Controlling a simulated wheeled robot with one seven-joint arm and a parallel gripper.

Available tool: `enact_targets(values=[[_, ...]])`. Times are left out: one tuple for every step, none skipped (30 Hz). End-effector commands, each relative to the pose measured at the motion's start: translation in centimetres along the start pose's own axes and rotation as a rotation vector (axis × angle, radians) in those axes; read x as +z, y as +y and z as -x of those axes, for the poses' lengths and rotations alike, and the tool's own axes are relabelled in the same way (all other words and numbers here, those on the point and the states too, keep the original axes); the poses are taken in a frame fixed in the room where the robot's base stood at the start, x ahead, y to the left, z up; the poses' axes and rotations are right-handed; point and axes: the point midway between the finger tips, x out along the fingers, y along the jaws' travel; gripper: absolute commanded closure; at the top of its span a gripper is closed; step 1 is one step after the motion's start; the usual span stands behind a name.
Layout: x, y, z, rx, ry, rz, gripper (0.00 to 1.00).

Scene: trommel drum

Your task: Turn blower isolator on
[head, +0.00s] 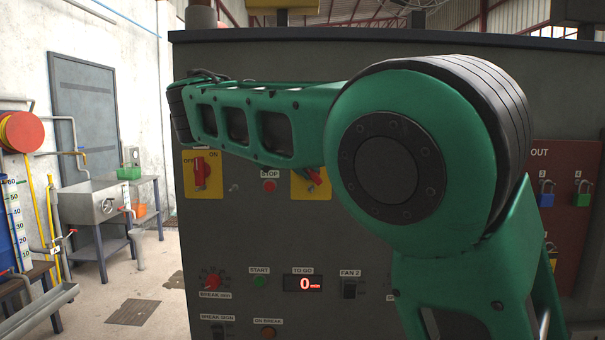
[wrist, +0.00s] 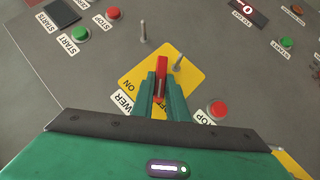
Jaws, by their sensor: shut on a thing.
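My gripper (wrist: 160,84) is shut on the red handle (wrist: 162,64) of a yellow switch plate (wrist: 188,77) in the wrist view. The handle stands slanted to the plate's edges.
A red STOP button (head: 269,185) lies between the two plates and shows close by the fingers in the wrist view (wrist: 217,109). Metal posts (wrist: 142,30) stick out of the panel. Below are a green START button (head: 260,281) and a display (head: 303,284) reading 0.

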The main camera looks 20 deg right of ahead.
Motion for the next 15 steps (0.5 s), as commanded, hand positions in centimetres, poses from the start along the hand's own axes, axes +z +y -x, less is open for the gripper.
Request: enact_targets(values=[[0.31,0.00,-0.15,-0.038,-0.009,-0.029,1.00],[0.31,0.09,-0.15,-0.058,-0.009,-0.048,1.00],[0.32,0.17,-0.18,-0.084,-0.009,-0.075,1.00],[0.34,0.21,-0.16,-0.104,-0.009,-0.095,1.00],[0.38,0.30,-0.19,-0.123,-0.010,-0.115,1.00],[0.40,0.38,-0.21,-0.150,-0.010,-0.142,1.00],[0.40,0.42,-0.19,-0.170,-0.010,-0.161,1.00],[0.43,0.53,-0.23,-0.188,-0.011,-0.182,1.00],[0.44,0.61,-0.23,-0.214,-0.010,-0.208,1.00],[0.47,0.62,-0.24,-0.232,-0.011,-0.226,1.00],[0.51,0.69,-0.27,-0.250,-0.011,-0.244,1.00],[0.52,0.74,-0.28,-0.273,-0.011,-0.268,1.00],[0.53,0.79,-0.28,-0.290,-0.010,-0.284,1.00],[0.56,0.84,-0.30,-0.306,-0.011,-0.301,1.00],[0.58,0.87,-0.33,-0.326,-0.011,-0.321,1.00]])
